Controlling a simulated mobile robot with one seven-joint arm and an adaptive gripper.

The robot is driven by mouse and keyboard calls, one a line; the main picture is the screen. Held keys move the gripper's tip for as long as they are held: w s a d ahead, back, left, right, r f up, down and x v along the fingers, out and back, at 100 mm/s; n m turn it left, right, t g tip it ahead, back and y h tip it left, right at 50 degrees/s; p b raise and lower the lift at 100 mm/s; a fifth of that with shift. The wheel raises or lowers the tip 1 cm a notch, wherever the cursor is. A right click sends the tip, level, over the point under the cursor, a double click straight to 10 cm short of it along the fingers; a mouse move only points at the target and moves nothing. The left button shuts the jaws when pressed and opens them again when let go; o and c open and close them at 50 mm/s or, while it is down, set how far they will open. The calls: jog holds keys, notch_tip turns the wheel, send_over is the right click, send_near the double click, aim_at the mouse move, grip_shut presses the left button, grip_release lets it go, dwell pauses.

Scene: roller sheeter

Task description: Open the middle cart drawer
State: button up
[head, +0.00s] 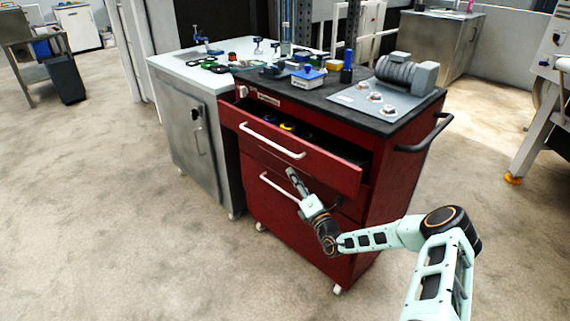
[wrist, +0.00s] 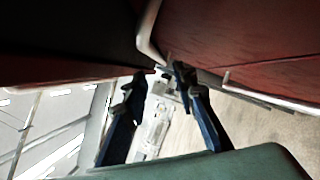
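The red cart (head: 400,185) stands in the middle of the head view. One drawer (head: 330,170) is pulled out, its white bar handle (head: 270,138) across the front; dark, blue and yellow items show inside. Below it is a closed drawer front with another white bar handle (head: 278,187). My gripper (head: 291,174) is just under the open drawer's front, near the right end of the lower handle. In the wrist view, my gripper (wrist: 160,75) has its two blue fingers apart with nothing clearly between them. A pale bar (wrist: 270,98) runs along the red face there; contact cannot be told.
A grey cabinet (head: 185,120) with a white top stands against the cart's left. Tools and a grey motor (head: 405,73) lie on the cart's dark top. A dark side handle (head: 425,135) sticks out at right. The floor in front is clear.

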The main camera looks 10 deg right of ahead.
jog(key=b+x, duration=0.1)
jog(key=x, duration=0.6)
jog(key=shift+w, duration=0.4)
jog(key=shift+a+r, duration=0.1)
jog(key=shift+a, duration=0.05)
jog(key=shift+c, duration=0.3)
grip_shut()
